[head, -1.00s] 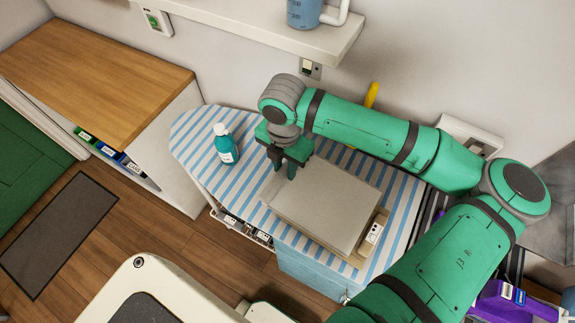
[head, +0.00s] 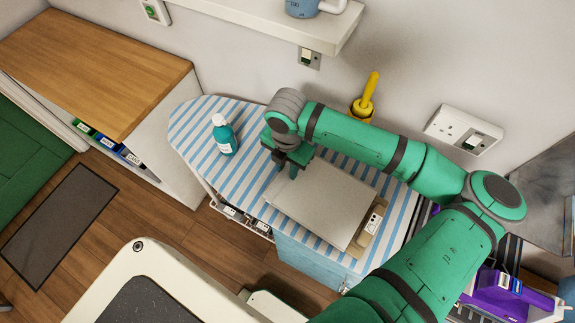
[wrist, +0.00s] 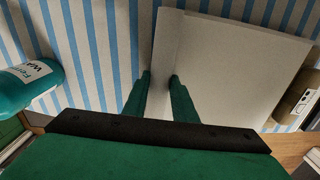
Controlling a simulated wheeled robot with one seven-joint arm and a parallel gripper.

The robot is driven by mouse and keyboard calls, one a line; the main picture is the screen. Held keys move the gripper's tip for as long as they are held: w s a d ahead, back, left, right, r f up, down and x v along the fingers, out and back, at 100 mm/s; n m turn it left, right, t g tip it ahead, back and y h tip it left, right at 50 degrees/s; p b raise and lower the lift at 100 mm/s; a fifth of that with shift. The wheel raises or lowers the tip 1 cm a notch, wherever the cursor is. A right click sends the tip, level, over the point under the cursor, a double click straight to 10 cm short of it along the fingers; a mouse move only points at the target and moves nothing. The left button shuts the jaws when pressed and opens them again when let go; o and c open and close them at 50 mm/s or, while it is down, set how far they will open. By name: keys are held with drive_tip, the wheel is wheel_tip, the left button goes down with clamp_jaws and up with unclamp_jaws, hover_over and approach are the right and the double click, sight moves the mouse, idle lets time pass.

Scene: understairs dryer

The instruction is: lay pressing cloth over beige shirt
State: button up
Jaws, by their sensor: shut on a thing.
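The pressing cloth (head: 325,203) is a pale grey-white sheet lying over most of the beige shirt on the striped ironing board. The beige shirt (head: 366,238) shows only as a strip at the cloth's right edge, with a white tag there; the rest is hidden. My gripper (head: 291,168) is at the cloth's far left edge, low over the board. In the wrist view my gripper (wrist: 160,85) is shut on the left edge strip of the cloth (wrist: 235,65). The shirt's edge (wrist: 294,98) shows at the right there.
A teal bottle with a white cap (head: 224,138) stands on the ironing board (head: 195,125) left of my gripper. A yellow-handled tool (head: 367,95) stands behind the board. A wall shelf (head: 300,30) hangs above. A purple object (head: 500,290) lies at lower right.

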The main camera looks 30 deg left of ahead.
drive_tip(key=o, duration=1.1)
drive_tip(key=shift+a, duration=0.15)
drive_tip(key=shift+s+r, duration=0.1)
wheel_tip(320, 180, up, 11)
drive_tip(key=shift+f, duration=0.15)
